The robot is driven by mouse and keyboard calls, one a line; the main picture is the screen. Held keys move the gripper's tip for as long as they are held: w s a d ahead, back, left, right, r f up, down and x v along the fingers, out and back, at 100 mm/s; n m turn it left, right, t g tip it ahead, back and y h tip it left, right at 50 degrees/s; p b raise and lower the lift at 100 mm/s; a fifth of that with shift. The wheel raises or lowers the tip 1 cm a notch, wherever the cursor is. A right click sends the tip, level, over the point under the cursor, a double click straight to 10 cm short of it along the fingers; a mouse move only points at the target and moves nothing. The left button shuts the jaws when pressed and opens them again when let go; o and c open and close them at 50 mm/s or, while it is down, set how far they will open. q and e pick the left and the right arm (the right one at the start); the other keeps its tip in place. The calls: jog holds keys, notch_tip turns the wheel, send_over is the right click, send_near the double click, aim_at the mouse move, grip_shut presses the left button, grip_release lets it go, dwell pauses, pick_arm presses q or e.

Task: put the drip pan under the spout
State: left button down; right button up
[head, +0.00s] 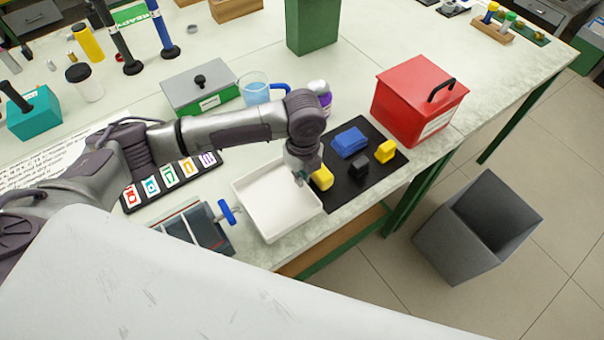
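A shallow white pan (262,222), which looks like the drip pan, sits near the front edge of the table. My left gripper (303,178) points down at the pan's right rim, beside a yellow block (321,178). Its fingers are small and partly hidden by the wrist, so I cannot tell if they are open or touch the rim or block. I cannot pick out a spout with certainty. A blue tap-like handle (228,212) stands just left of the pan. My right gripper is not in view.
Right of the pan lies a black mat (340,195) with blue, black and yellow blocks. A red box (418,100) stands behind it. A clear blue jug (255,90) and a grey-lidded box (199,85) stand behind my arm. A grey bin (460,245) is on the floor.

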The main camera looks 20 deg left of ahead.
pick_arm(q)
jog(key=c, duration=1.8)
grip_release()
jog(key=shift+f, duration=0.1)
jog(key=shift+o, duration=1)
notch_tip(320, 180, up, 12)
jog(key=shift+b, duration=0.4)
jog(key=shift+d, duration=0.1)
